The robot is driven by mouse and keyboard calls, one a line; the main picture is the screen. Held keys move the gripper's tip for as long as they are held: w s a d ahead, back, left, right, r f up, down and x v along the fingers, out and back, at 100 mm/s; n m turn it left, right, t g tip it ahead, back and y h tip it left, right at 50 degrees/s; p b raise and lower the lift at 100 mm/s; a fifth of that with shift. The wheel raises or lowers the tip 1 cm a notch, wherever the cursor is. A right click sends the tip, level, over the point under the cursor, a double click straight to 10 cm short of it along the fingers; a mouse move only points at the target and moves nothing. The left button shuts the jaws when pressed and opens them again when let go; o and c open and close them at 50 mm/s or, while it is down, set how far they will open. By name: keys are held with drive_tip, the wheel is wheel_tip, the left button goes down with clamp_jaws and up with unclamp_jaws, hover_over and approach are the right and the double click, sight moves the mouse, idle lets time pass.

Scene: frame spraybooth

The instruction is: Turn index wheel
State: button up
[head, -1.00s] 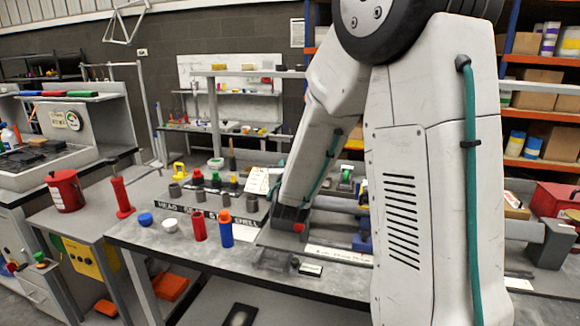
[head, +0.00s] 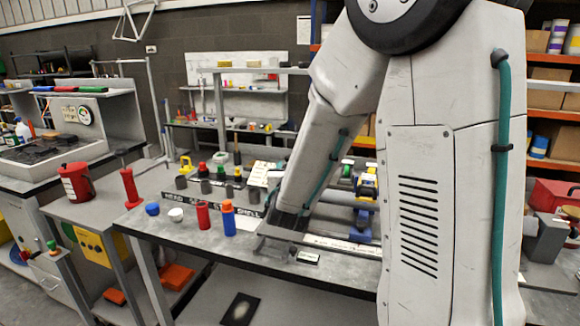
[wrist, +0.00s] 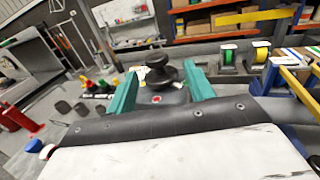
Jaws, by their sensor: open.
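My gripper (wrist: 161,90) shows in the wrist view as two teal fingers, spread apart. Between and just beyond them stands a black knob of stacked round discs (wrist: 160,72), which may be the index wheel. It rises from a dark base with a red dot (wrist: 156,98). The fingers flank it in the picture; I cannot tell whether they touch it. Nothing is seen gripped. In the head view my arm reaches down to the bench (head: 185,236), and the fingers and the knob cannot be made out there.
Red (head: 202,215) and blue (head: 228,220) bottles stand near the bench front, with caps to their left. Grey cups stand behind a lettered strip. Green (wrist: 228,55) and yellow (wrist: 261,52) spools stand right of the knob. A red bucket (head: 75,182) is on the left table.

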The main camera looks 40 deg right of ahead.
drive_tip(key=shift+s+a, duration=0.15)
drive_tip(key=shift+a, duration=0.1)
drive_tip(key=shift+a, duration=0.1)
